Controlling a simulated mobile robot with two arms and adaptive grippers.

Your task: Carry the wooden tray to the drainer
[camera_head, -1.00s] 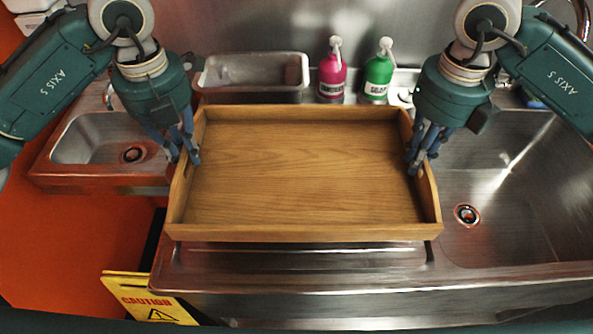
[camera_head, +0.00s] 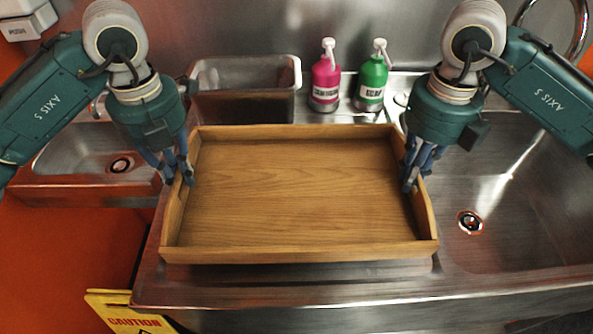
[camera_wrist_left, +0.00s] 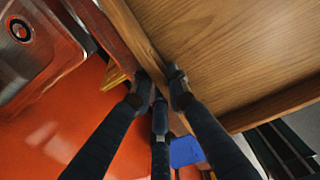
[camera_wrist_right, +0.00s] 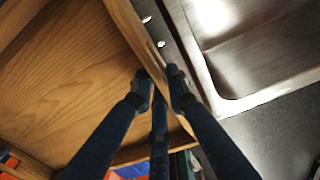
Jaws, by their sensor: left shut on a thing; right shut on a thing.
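The empty wooden tray (camera_head: 295,190) is held level between my two grippers, over the ribbed metal drainer (camera_head: 300,277) beside the sink. Most of the drainer is hidden under the tray, and I cannot tell whether the tray touches it. My left gripper (camera_head: 180,178) is shut on the tray's left side wall, which also shows in the left wrist view (camera_wrist_left: 142,38). My right gripper (camera_head: 411,180) is shut on the right side wall, also seen in the right wrist view (camera_wrist_right: 132,35).
A large sink basin (camera_head: 510,200) lies to the right and a small hand sink (camera_head: 75,160) to the left. A metal bin (camera_head: 246,95), a pink bottle (camera_head: 325,80) and a green bottle (camera_head: 372,82) stand behind the tray. A yellow caution sign (camera_head: 125,315) is at lower left.

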